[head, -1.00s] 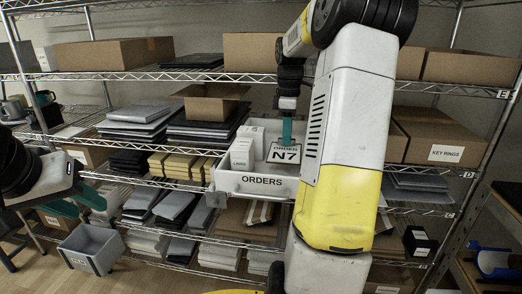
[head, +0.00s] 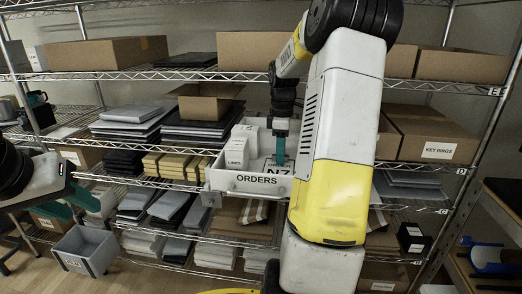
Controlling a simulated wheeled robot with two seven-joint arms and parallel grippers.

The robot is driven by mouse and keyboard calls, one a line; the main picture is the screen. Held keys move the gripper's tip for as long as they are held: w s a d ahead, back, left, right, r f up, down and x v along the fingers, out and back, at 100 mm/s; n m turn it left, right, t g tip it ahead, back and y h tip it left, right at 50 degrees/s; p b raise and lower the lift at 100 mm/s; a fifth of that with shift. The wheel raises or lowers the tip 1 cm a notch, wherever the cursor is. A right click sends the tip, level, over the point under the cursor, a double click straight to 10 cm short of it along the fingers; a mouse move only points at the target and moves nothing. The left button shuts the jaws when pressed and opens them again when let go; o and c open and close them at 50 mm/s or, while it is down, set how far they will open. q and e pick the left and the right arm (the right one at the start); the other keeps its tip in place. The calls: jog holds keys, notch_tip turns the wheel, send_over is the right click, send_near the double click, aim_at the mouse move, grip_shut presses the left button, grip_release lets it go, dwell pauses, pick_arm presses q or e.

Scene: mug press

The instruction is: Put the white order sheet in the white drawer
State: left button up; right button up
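The white order sheet (head: 278,171), marked N7, is inside the white drawer (head: 248,181) labelled ORDERS, at its right part. The drawer front hides the sheet's lower part. The drawer is pulled out from the shelf rack. My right gripper (head: 280,155) reaches down into the drawer from above, its teal finger over the sheet's upper part; it appears shut on the sheet. My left gripper (head: 76,204) is at the far left, away from the drawer, with its teal fingers apart and nothing seen between them.
White boxes (head: 237,152), one marked LINES, stand in the drawer's left part. An open cardboard box (head: 207,106) is on the shelf behind. A grey bin (head: 86,250) stands at the lower left. Stacked packets fill the shelves around the drawer.

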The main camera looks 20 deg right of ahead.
jog(key=shift+r, duration=0.15)
notch_tip(320, 180, up, 12)
notch_tip(320, 180, up, 3)
jog(key=m+t, duration=0.1)
jog(key=m, duration=0.1)
send_over(267, 170)
jog(key=s+a+f+m+t+y, duration=0.1)
jog(key=s+a+f+m+t, duration=0.1)
jog(key=s+a+m, duration=0.2)
jog(key=s+a+f+m+t+y, duration=0.1)
jog(key=s+a+m, duration=0.4)
jog(key=s+a, duration=0.6)
jog(key=shift+s+f+t, duration=0.9)
jog(key=shift+s+t, duration=0.2)
jog(key=shift+s, duration=0.1)
